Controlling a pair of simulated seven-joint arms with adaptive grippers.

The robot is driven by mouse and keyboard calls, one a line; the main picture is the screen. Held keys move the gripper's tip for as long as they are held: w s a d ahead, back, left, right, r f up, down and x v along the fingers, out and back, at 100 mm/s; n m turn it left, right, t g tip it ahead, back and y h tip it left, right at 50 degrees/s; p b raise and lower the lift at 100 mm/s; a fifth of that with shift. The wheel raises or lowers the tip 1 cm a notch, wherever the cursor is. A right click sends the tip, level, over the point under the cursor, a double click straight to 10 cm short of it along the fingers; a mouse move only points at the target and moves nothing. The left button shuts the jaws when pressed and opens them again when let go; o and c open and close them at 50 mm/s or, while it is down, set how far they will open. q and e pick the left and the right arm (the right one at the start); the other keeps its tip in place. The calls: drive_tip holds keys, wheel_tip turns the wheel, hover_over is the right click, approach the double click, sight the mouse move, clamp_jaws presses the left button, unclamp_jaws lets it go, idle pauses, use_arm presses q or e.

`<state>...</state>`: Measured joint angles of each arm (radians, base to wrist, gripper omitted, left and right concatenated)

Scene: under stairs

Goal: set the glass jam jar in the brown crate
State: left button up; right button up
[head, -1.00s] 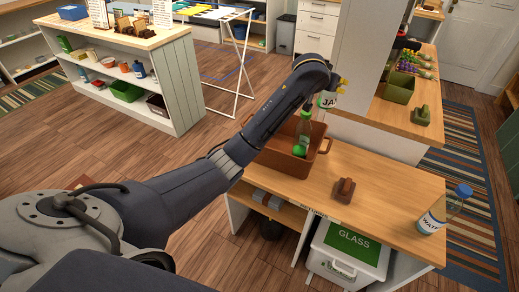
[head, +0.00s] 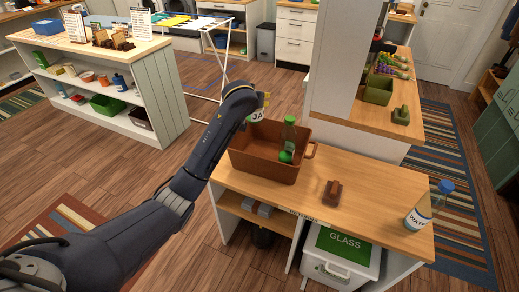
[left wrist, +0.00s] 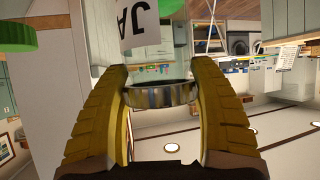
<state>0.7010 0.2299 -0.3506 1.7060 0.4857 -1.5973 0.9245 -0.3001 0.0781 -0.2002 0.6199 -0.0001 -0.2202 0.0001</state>
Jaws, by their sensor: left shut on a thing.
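The glass jam jar (head: 257,116) shows in the head view with a white label reading "JA", partly hidden by my arm. My left gripper (head: 264,99) is shut on it, at the back left rim of the brown crate (head: 262,166) in the picture. In the left wrist view the yellow fingers (left wrist: 160,95) close on both sides of the jar's lid, and the label (left wrist: 140,22) is beyond them. I cannot tell whether the jar is above the crate or behind it. The crate stands on the wooden counter. My right gripper is not in view.
A green bottle (head: 289,133) and a round green thing (head: 285,156) are at the crate's right side. A brown block (head: 333,192) and a water bottle (head: 429,208) stand on the counter (head: 375,215). A white pillar (head: 333,70) rises behind the crate's right.

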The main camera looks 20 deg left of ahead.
use_arm(q)
wheel_tip(320, 180, down, 19)
idle(0.8)
drive_tip(key=o, duration=1.4)
drive_tip(key=shift+f, duration=0.1)
drive_tip(key=a+v, duration=0.1)
drive_tip(key=v, duration=1.1)
drive_tip(key=shift+d, duration=0.45)
drive_tip(key=shift+r, duration=0.25)
